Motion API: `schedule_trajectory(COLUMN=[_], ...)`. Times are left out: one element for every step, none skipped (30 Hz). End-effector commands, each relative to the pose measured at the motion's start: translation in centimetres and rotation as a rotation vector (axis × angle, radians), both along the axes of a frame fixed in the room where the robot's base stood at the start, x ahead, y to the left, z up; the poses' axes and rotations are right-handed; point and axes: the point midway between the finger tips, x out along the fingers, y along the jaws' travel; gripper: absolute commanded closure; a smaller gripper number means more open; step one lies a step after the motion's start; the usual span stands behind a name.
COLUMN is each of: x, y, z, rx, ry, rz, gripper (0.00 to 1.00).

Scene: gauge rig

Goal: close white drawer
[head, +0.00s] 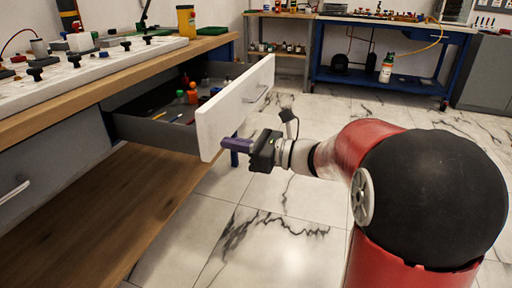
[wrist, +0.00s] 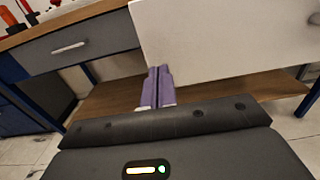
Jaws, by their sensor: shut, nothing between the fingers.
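The white drawer (head: 232,108) is pulled well out from under the workbench, with small items lying inside it. Its white front carries a metal handle (head: 256,94). My gripper (head: 224,143) is shut and empty, its purple fingers at the lower part of the drawer front, near its left end in the head view. In the wrist view the white drawer front (wrist: 230,40) fills the upper right, and the shut purple fingers (wrist: 158,70) point at its lower left part. I cannot tell whether the fingertips touch it.
The workbench top (head: 110,82) bears a board with several knobs and a yellow container (head: 186,22). A grey drawer (head: 50,170) beside the open one is shut. A wooden lower shelf (head: 100,215) runs below. The tiled floor (head: 270,225) is clear. A blue bench (head: 385,50) stands behind.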

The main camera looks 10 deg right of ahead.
Motion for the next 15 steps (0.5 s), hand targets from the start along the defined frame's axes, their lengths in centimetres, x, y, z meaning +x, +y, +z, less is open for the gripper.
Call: schedule_trajectory(x=[0.3, 0.5, 0.8, 0.9, 1.0, 1.1, 1.2, 1.2, 1.3, 1.3, 1.3, 1.3, 1.3, 1.3, 1.3], y=[0.8, 1.0, 1.4, 1.6, 1.8, 2.0, 2.1, 2.2, 2.2, 2.2, 2.3, 2.3, 2.3, 2.3, 2.2], z=[0.0, 0.0, 0.0, 0.0, 0.0, 0.0, 0.0, 0.0, 0.0, 0.0, 0.0, 0.0, 0.0, 0.0, 0.0], rx=[-0.001, 0.0, 0.0, -0.001, -0.001, -0.001, -0.001, 0.0, 0.0, 0.0, 0.0, 0.0, 0.0, 0.0, 0.0], ry=[0.0, 0.0, 0.0, 0.0, 0.0, 0.0, 0.0, 0.0, 0.0, 0.0, 0.0, 0.0, 0.0, 0.0, 0.0], rz=[0.004, 0.003, 0.003, 0.003, 0.003, 0.003, 0.002, 0.002, 0.001, 0.001, 0.001, 0.0, 0.0, 0.0, 0.0], gripper=[1.0, 1.0, 1.0, 1.0, 1.0, 1.0, 1.0, 1.0, 1.0, 1.0, 1.0, 1.0, 1.0, 1.0, 1.0])
